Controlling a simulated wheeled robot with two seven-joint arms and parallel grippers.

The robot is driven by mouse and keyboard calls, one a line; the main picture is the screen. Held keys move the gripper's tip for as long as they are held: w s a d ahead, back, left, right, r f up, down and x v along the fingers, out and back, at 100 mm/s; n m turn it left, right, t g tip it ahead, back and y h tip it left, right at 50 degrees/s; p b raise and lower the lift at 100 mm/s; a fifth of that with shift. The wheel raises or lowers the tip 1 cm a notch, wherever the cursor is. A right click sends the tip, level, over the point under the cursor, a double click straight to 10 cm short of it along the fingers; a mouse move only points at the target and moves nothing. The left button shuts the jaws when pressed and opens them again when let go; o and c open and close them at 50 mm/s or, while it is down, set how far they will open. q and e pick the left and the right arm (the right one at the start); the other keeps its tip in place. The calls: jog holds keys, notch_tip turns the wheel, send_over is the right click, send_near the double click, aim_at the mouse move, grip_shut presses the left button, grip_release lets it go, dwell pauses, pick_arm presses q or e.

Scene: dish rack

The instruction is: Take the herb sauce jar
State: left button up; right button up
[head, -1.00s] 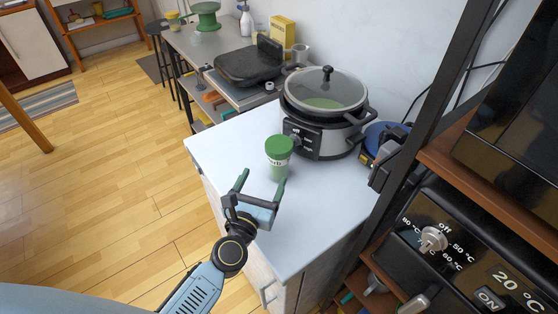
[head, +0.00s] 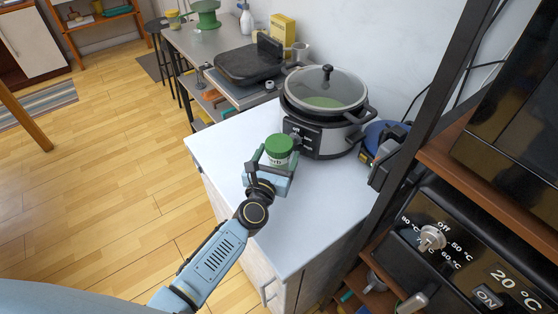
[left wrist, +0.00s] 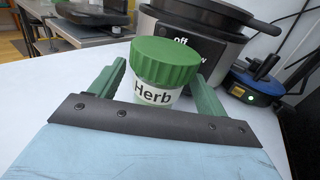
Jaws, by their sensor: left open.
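The herb sauce jar (head: 279,146) has a green ribbed lid and a pale label. It stands upright on the white counter, in front of the slow cooker. In the left wrist view the jar (left wrist: 160,75) shows its label "Herb". My left gripper (head: 275,160) is open, with its green fingers on either side of the jar. In the left wrist view the left gripper (left wrist: 158,88) shows a gap between each finger and the jar, and the jar's lower part is hidden behind the gripper's body. My right gripper is not in view.
The slow cooker (head: 325,105) with a glass lid stands just behind the jar. A blue round device (head: 383,137) is to its right. A dark shelf with an oven (head: 470,245) rises at the right. The counter (head: 325,205) is clear in front.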

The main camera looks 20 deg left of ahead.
pick_arm(q)
jog(key=c, duration=1.3)
jog(key=shift+r, duration=0.2)
